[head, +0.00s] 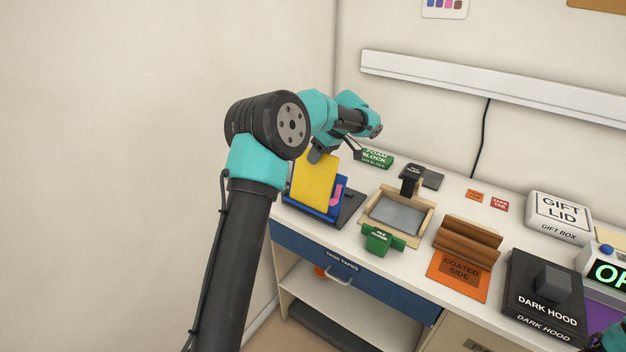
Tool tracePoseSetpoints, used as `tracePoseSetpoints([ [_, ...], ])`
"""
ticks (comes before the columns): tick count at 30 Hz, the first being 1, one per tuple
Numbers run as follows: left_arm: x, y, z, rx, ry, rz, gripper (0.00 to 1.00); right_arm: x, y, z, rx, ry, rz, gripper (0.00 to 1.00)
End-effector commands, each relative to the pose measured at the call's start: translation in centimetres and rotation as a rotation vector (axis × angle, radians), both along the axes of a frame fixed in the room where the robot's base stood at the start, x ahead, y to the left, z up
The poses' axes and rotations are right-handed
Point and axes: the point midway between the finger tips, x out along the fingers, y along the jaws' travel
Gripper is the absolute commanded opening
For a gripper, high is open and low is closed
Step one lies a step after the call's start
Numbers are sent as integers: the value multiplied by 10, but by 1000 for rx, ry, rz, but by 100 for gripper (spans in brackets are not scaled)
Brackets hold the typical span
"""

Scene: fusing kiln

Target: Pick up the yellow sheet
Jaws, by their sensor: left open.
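The yellow sheet (313,178) leans tilted in a blue holder (325,213) on a dark base at the left end of the bench. A pink piece (337,196) shows beside it in the same holder. My left gripper (335,152) is open just above the sheet's top edge, with its fingers apart. I cannot tell whether a finger touches the sheet.
A green foam block (376,157) stands behind the gripper. A wooden frame tray (398,215) and a green labelled block (382,240) are right of the holder. Further right are a brown rack (467,242), the dark hood (545,295) and the gift lid (560,215).

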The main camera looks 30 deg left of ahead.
Motion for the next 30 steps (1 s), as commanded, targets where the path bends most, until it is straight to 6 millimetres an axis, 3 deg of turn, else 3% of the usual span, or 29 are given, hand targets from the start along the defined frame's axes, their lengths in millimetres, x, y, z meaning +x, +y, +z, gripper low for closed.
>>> tracePoseSetpoints([
  [14,0,0,0,0,0,0,0,0,0,0,0,0,0,47],
  [30,0,0,0,0,-1,1,0,0,0,0,0,0,0,47],
])
